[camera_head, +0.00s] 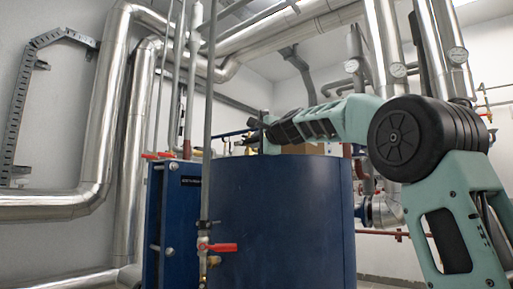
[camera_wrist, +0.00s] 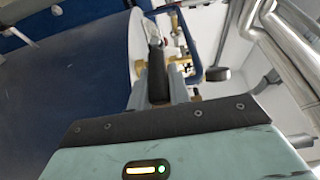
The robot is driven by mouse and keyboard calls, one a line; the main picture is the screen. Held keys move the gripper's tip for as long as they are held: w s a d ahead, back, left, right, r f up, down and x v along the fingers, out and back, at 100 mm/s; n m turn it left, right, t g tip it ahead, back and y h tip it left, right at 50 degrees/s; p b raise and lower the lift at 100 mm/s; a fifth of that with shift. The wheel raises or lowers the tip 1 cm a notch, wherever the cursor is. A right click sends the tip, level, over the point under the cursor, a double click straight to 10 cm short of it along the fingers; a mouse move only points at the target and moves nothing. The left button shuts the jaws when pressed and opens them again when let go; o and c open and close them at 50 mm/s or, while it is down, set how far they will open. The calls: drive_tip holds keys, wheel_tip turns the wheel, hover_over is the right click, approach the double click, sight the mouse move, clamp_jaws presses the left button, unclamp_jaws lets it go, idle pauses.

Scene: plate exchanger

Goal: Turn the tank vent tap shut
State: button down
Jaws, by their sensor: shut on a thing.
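My gripper (camera_wrist: 158,72) reaches over the top of the big blue tank, at its far side. I take these fittings to be part of the tank vent tap. In the head view, my gripper (camera_head: 256,134) is small and partly hidden among the pipes.
The blue tank (camera_head: 283,222) stands in front of the arm. Another tap with a red handle (camera_head: 222,247) sits on a thin vertical pipe at the tank's front. A blue plate exchanger (camera_head: 178,225) is at its left. Large silver pipes (camera_head: 105,110) and round gauges (camera_head: 457,56) surround the area.

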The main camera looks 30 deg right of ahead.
drive_tip(key=shift+f, duration=0.1)
idle(0.3)
drive_tip(key=c, duration=1.3)
unclamp_jaws()
drive_tip(key=shift+s, duration=0.1)
drive_tip(key=s+b, duration=0.2)
drive_tip(key=s, duration=1.5)
drive_tip(key=shift+a, duration=0.4)
drive_tip(key=shift+s+f, duration=0.1)
